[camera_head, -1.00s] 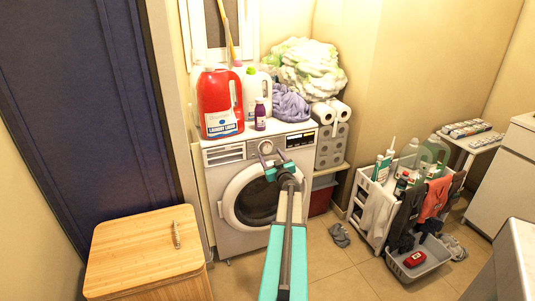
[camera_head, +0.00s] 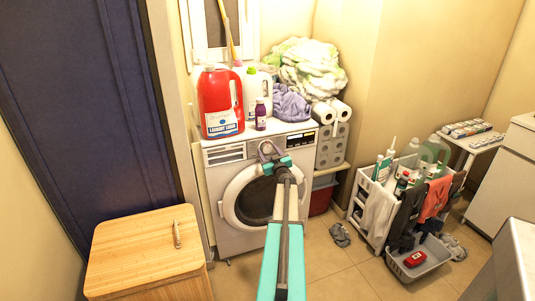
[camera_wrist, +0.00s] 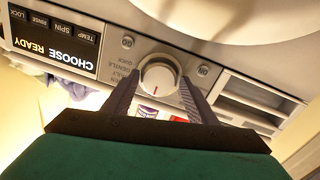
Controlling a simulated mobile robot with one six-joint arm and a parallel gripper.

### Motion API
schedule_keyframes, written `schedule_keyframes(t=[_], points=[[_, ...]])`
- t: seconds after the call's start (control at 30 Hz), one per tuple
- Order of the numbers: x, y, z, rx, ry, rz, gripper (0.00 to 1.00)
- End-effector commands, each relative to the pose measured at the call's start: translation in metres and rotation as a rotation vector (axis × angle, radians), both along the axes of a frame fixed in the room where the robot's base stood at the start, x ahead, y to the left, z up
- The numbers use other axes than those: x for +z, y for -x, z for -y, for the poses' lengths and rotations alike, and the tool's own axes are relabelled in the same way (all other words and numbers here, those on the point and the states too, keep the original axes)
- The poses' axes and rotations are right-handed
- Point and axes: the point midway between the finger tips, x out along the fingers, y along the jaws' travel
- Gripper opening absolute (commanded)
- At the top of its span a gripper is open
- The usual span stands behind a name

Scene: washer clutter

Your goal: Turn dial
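In the head view the dial (camera_head: 267,147) is small and partly covered by my gripper. My gripper (camera_head: 271,153) is at the front of the panel. In the wrist view the two dark fingers of my gripper (camera_wrist: 160,88) are spread apart, one on each side of the dial, with their tips close to its edges. I cannot tell whether they touch it. The washer (camera_head: 228,215) is grey-white with a round door below the panel.
A red detergent jug (camera_head: 220,105), a purple bottle (camera_head: 260,114) and lilac cloth (camera_head: 291,105) stand on the washer. The washer's display (camera_wrist: 58,52) is beside the dial. A wooden hamper (camera_head: 140,250) is front left, and a white cart (camera_head: 372,205) is right.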

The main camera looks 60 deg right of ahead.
Motion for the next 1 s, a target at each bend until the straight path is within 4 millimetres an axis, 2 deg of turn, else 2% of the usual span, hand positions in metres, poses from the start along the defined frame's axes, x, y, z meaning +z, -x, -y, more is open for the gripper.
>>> schedule_keyframes(t=[0.03, 0.17, 0.2, 0.23, 0.33, 0.67, 1.0], points=[[0.000, 0.000, 0.000, 0.000, 0.000, 0.000, 0.43], [0.000, 0.000, 0.000, 0.000, 0.000, 0.000, 0.21], [0.002, 0.004, -0.024, 0.002, -0.002, 0.000, 0.21], [0.000, 0.001, -0.012, 0.002, 0.000, 0.000, 0.20], [0.000, -0.001, -0.004, 0.003, 0.003, -0.002, 0.20], [-0.001, -0.002, 0.000, 0.004, 0.075, -0.053, 0.20], [-0.002, -0.002, 0.000, 0.003, 0.260, -0.188, 0.20]])
